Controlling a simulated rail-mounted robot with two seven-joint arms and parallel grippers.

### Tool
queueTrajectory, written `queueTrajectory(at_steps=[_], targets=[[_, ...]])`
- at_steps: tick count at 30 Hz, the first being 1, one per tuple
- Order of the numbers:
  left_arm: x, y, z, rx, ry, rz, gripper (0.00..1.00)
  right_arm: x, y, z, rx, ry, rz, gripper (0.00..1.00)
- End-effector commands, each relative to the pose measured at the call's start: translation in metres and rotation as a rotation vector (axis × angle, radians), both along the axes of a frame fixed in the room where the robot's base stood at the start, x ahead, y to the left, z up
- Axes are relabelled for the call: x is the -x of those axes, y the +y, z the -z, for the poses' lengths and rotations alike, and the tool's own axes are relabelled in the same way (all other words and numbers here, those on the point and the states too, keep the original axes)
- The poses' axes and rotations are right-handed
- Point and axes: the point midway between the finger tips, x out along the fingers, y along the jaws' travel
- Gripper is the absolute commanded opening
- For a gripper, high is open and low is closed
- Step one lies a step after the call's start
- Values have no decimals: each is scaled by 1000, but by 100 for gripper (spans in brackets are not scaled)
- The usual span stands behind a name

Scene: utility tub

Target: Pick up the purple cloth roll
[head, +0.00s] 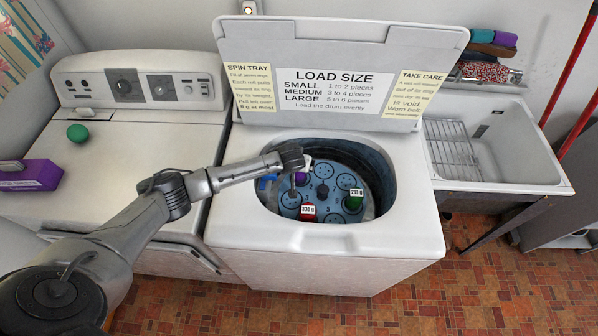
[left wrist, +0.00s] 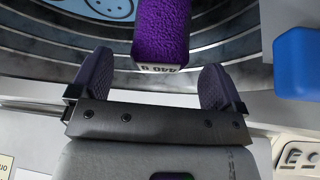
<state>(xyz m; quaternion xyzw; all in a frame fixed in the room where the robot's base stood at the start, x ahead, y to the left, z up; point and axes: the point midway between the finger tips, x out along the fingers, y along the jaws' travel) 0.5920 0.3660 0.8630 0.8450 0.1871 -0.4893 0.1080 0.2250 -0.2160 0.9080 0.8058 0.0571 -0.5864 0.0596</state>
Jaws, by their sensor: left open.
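The purple cloth roll (head: 301,178) stands in the washer's drum at the back left, partly hidden by my left gripper in the head view. My left gripper (left wrist: 158,76) is open, with one finger on either side of the roll's line. The roll shows just beyond the fingertips, with nothing between the pads. In the head view my left gripper (head: 293,184) points down into the drum opening. My right gripper is not in view.
The drum's blue tray (head: 323,190) also holds a red roll (head: 307,212), a green roll (head: 353,202) and a blue roll (head: 267,182). The washer's rim (head: 330,232) surrounds the opening, and its raised lid (head: 340,50) stands behind. A purple box (head: 30,176) lies on the left machine.

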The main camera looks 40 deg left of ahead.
Motion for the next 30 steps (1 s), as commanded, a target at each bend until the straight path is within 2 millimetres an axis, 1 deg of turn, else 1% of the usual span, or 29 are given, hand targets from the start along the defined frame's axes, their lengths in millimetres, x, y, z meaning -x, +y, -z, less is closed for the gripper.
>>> queueTrajectory(at_steps=[1, 7, 11, 18, 30], targets=[[-4, 2, 8, -1, 0, 0, 94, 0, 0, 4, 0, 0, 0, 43], [-13, 6, 26, 1, 1, 0, 94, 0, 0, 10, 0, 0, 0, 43], [-16, 7, 29, 0, 1, 1, 94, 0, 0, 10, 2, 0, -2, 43], [-16, 8, 30, 0, 1, 1, 93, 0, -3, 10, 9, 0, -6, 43], [-16, 8, 30, 0, 1, 1, 55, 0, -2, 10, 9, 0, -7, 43]])
